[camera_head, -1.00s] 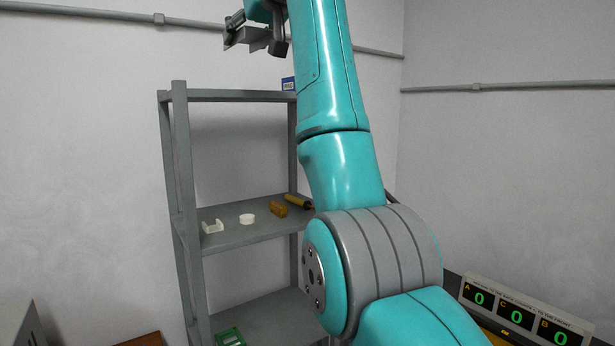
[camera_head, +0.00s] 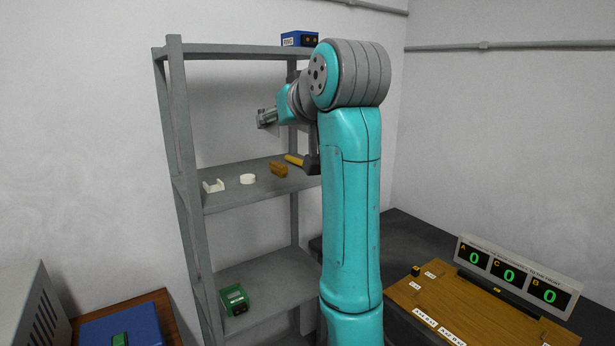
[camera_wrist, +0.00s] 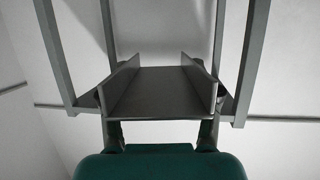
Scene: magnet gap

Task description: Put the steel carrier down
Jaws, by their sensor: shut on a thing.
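The steel carrier (camera_wrist: 160,92) is a grey U-shaped channel with two upright side walls, and it fills the middle of the wrist view. My gripper (camera_head: 267,117) is shut on it, with a finger at each side of the channel. In the head view, my gripper is in front of the shelf rack, at a height between the top and middle shelves.
The grey rack's middle shelf (camera_head: 235,193) holds a white bracket (camera_head: 213,187), white ring (camera_head: 247,179), brass block (camera_head: 279,169) and yellow-handled tool (camera_head: 294,161). A blue box (camera_head: 299,39) is on top, a green box (camera_head: 234,300) below. A wooden board (camera_head: 455,318) and display (camera_head: 515,275) stand right.

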